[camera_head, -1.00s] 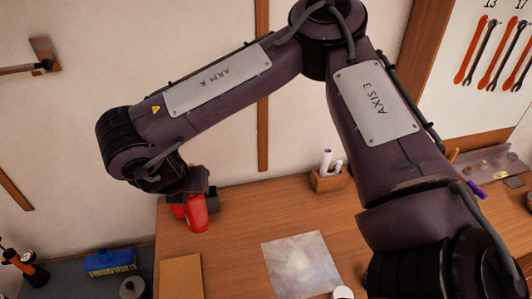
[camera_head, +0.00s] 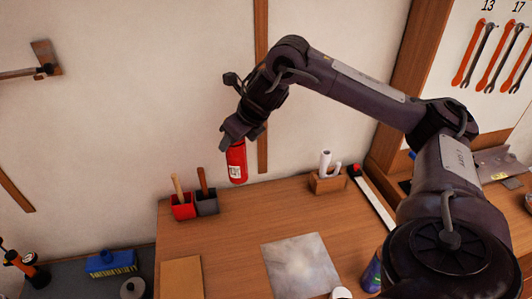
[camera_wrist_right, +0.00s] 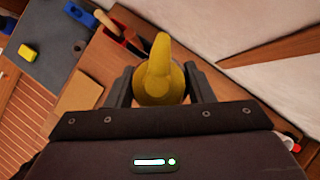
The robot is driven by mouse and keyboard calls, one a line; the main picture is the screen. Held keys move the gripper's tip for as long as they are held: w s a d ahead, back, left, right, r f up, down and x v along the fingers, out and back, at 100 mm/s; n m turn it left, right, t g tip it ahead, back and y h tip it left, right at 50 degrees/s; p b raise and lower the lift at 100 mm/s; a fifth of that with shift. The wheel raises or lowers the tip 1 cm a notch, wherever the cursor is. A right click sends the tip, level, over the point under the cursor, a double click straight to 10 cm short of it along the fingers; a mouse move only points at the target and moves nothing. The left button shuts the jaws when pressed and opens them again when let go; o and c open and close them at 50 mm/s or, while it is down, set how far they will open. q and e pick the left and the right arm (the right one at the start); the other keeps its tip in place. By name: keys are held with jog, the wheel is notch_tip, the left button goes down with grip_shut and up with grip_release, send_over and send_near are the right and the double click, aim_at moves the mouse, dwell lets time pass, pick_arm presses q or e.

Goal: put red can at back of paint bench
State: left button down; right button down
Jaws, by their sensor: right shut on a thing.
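The red can (camera_head: 236,163) has a pale label and hangs upright in my right gripper (camera_head: 241,137), above the back of the wooden bench (camera_head: 225,240) and before the wall. In the right wrist view my right gripper (camera_wrist_right: 160,88) has its fingers on both sides of a yellow piece (camera_wrist_right: 158,75) with a spout-like tip. This seems to be the can's top; the red body is hidden there. My left gripper is not in view.
A red cup (camera_head: 183,209) and a dark cup (camera_head: 207,205) with wooden handles stand at the bench's back left. A wooden holder (camera_head: 327,182) with white rolls stands at back right. A grey sheet (camera_head: 300,266) lies in front. The back stretch between is clear.

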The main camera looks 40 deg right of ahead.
jog(key=d+r+n+y, duration=0.2)
jog(key=d+r+n, duration=0.15)
jog(key=d, duration=0.55)
notch_tip(320, 180, down, 20)
jog(key=b, duration=0.7)
jog(key=shift+s+d+r+g, duration=0.2)
jog(key=shift+s+g, duration=0.1)
jog(key=shift+s, duration=0.05)
jog(key=c, duration=0.7)
grip_release()
jog(key=shift+o, duration=0.2)
